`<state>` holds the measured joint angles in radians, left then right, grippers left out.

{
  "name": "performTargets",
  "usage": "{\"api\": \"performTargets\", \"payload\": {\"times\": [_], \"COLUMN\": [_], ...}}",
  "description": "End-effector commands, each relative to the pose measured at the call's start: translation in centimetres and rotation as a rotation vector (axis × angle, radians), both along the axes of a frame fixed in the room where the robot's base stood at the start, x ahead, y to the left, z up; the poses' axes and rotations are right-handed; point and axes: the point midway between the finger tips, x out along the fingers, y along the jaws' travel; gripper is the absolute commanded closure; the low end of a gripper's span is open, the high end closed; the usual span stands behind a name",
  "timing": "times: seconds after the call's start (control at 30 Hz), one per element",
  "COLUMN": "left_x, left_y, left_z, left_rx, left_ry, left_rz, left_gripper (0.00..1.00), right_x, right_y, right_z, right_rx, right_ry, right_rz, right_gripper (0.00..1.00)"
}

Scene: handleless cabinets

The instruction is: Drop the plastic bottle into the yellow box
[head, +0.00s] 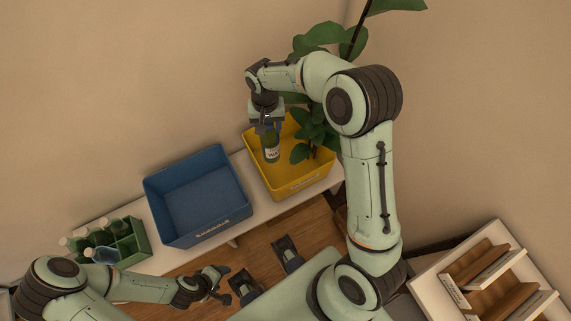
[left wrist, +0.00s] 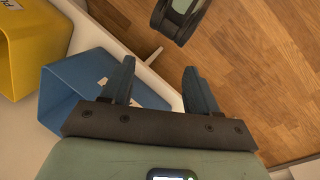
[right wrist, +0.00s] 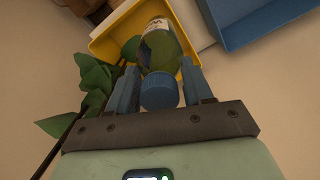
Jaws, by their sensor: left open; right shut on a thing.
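The plastic bottle (head: 271,148) is green with a pale label. In the right wrist view the bottle (right wrist: 161,48) shows a blue cap towards the gripper. My right gripper (head: 267,127) is shut on the bottle near its cap and holds it hanging down over the yellow box (head: 293,186). The yellow box also shows behind the bottle in the right wrist view (right wrist: 105,47). Whether the bottle's bottom touches the box is unclear. My left gripper (head: 226,284) is open and empty, low in front of the shelf; its fingers show apart in the left wrist view (left wrist: 160,85).
A blue box (head: 198,195) stands left of the yellow box on the white shelf. A green crate (head: 125,240) with several bottles is farther left. Plant leaves (head: 315,130) hang over the yellow box's right side. A white rack (head: 480,275) stands at lower right.

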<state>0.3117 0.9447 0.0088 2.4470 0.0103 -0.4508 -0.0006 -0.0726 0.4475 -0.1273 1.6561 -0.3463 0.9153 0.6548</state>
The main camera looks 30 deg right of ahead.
Motion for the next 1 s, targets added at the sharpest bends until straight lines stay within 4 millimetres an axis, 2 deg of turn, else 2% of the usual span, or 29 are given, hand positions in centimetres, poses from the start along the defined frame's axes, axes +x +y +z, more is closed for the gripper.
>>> {"api": "performTargets", "payload": {"times": [0.03, 0.3, 0.5, 0.7, 1.0], "left_x": [0.1, 2.5, 4.2, 5.0, 6.1], "left_y": [0.2, 1.4, 2.1, 2.4, 3.0], "left_z": [-2.4, -9.3, -13.2, -14.6, -15.4], "left_rx": [0.007, 0.041, 0.061, 0.070, 0.085], "left_ry": [-0.013, -0.095, -0.138, -0.159, -0.187], "left_rz": [0.006, 0.038, 0.056, 0.063, 0.075], "left_gripper": [0.40, 0.40, 0.40, 0.40, 0.40], "right_x": [0.1, 1.7, 2.6, 3.0, 3.1], "right_y": [-1.2, -6.8, -10.1, -11.5, -11.7], "right_z": [-2.6, -9.7, -13.8, -15.2, -16.3], "right_rx": [-0.002, -0.014, -0.021, -0.024, -0.024], "right_ry": [0.001, -0.013, -0.021, -0.027, -0.028], "right_rz": [-0.078, -0.499, -0.732, -0.836, -0.847], "right_gripper": [0.93, 0.93, 0.93, 0.94, 0.94]}}
